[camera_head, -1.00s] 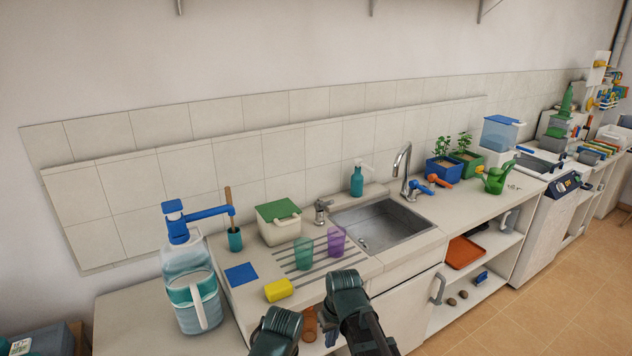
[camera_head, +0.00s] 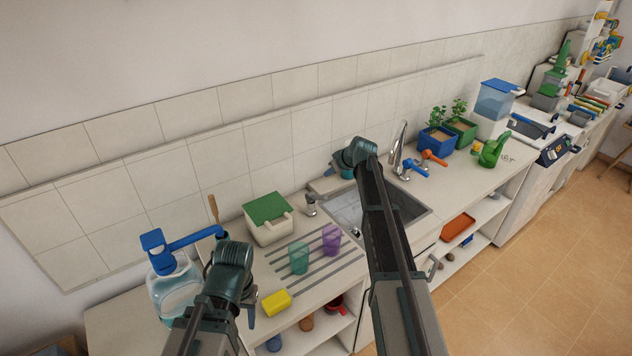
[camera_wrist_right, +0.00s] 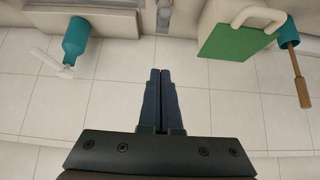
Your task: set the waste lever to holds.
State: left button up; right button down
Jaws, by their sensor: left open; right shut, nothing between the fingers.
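A small grey metal fitting with a short lever (camera_head: 310,203) stands at the left rim of the sink (camera_head: 345,208); I take it to be the waste lever. No marking on it is readable, so I cannot tell its setting. In the right wrist view a grey part (camera_wrist_right: 163,14) shows at the top edge, beyond the fingertips and apart from them. My right gripper (camera_wrist_right: 155,72) is shut and empty; in the head view its arm reaches over the sink and hides part of it. My left gripper (camera_head: 230,290) is open and empty, low over the counter's left end.
A green-lidded box (camera_head: 268,218) stands left of the fitting. A teal bottle (camera_wrist_right: 75,38) stands behind the sink. The tap (camera_head: 398,148) has blue and orange levers (camera_head: 433,158).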

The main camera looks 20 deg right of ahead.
jog(key=shift+s, duration=0.1)
jog(key=b, duration=0.8)
send_over(323, 195)
jog(key=w, duration=0.3)
jog(key=f, duration=0.7)
jog(key=shift+a+f, duration=0.2)
jog(key=shift+f, duration=0.15)
jog(key=s+f+b, duration=0.1)
jog(key=f+b, duration=0.1)
jog(key=shift+s+d+f+b, duration=0.2)
jog(key=shift+s+f+b, duration=0.1)
jog(key=shift+s+f, duration=0.25)
jog(key=shift+f, duration=0.05)
jog(key=shift+d, duration=0.1)
